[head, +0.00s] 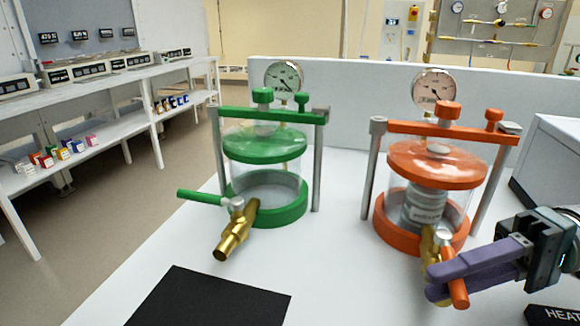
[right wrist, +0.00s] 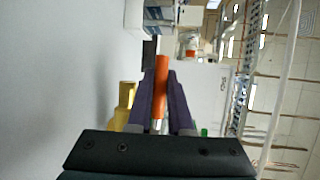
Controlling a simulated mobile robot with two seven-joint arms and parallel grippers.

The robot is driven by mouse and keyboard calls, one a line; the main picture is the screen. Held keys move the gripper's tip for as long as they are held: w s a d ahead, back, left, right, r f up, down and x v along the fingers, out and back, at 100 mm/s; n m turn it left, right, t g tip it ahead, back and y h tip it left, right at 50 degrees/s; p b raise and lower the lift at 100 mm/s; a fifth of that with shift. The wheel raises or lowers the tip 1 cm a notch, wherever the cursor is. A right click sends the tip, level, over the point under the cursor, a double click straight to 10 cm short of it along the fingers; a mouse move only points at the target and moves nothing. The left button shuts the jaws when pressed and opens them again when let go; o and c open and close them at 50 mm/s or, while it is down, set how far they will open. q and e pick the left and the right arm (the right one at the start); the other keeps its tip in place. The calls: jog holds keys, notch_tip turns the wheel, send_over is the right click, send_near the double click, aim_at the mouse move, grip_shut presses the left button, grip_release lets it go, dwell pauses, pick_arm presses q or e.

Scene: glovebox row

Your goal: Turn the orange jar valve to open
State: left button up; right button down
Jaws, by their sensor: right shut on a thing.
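The orange jar (head: 415,190) stands on the white bench at the right, with an orange lid, an orange top bar and a grey canister inside. Its brass valve body (head: 428,243) sticks out low at the front. The orange valve handle (head: 458,292) points down and toward me in the head view. My right gripper (head: 440,282) is shut on this handle, with a purple finger on each side. In the right wrist view the handle (right wrist: 161,80) stands between the purple fingers, with the brass body (right wrist: 125,97) to its left. My left gripper is out of view.
A green jar (head: 264,180) stands to the left; its green valve handle (head: 200,196) points left. Gauges rise behind both jars. A black mat (head: 210,300) lies at the front of the bench. A grey box (head: 550,165) and a black "HEAT" label (head: 553,315) are at the right.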

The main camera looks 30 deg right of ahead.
jog(key=c, duration=0.8)
grip_release()
jog(key=shift+c, duration=0.2)
